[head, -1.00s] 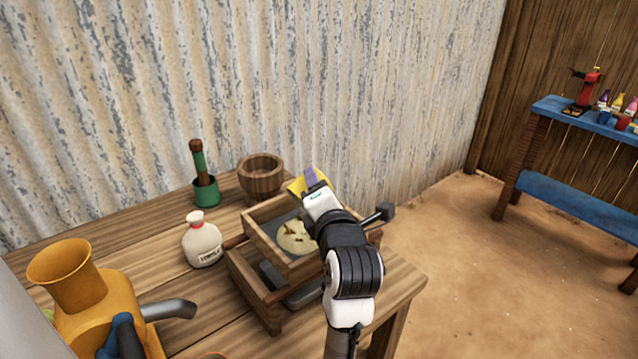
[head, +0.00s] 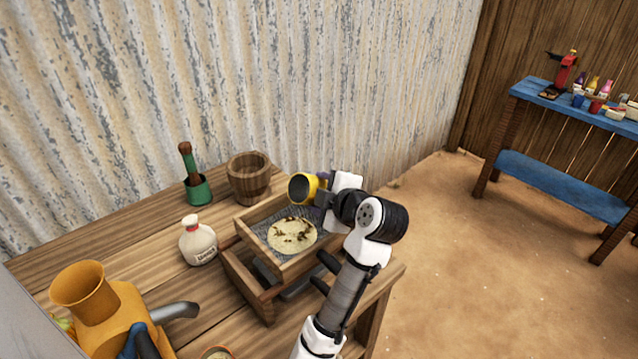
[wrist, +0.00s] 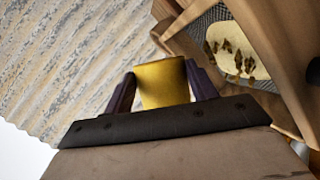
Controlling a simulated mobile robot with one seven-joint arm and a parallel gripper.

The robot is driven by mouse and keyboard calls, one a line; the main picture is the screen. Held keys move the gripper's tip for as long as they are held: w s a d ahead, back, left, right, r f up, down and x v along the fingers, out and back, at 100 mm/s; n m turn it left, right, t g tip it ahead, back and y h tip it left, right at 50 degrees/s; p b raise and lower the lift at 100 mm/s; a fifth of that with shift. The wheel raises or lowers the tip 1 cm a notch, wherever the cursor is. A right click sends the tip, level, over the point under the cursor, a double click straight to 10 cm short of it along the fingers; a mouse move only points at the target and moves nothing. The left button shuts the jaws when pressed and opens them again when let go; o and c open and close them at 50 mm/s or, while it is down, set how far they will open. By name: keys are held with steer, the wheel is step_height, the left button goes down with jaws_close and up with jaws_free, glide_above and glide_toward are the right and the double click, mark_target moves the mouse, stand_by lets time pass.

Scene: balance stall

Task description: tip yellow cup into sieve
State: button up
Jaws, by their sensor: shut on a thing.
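The yellow cup (head: 311,187) is held on its side above the back right of the sieve, its dark mouth facing left in the head view. My gripper (head: 322,190) is shut on it; the wrist view shows the cup (wrist: 162,83) between the two purple fingers (wrist: 163,88). The sieve (head: 247,228) is a wooden frame with a grey mesh, set on a wooden stand. A pale round heap (head: 292,236) with dark brown bits lies on the mesh. I cannot see into the cup well enough to tell whether anything is inside.
An orange grinder (head: 110,318) stands at front left. The corrugated wall (head: 230,80) rises close behind the table.

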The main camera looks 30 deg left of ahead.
steer(key=shift+w+d+r+m+g+p, duration=0.15)
steer(key=shift+r+m+g+p, duration=0.15)
steer(key=shift+m+g+p, duration=0.15)
steer(key=shift+f+m+g, duration=0.25)
steer(key=shift+f+m, duration=0.05)
steer(key=shift+m, duration=0.15)
steer(key=m, duration=0.1)
steer(key=g, duration=0.1)
steer(key=m+g+y, duration=0.1)
steer(key=shift+s+a+f+m, duration=0.2)
steer(key=shift+s+f+m, duration=0.05)
steer(key=shift+m, duration=0.05)
steer(key=m+g, duration=0.1)
steer(key=r+m+g+y, duration=0.1)
steer(key=shift+m, duration=0.3)
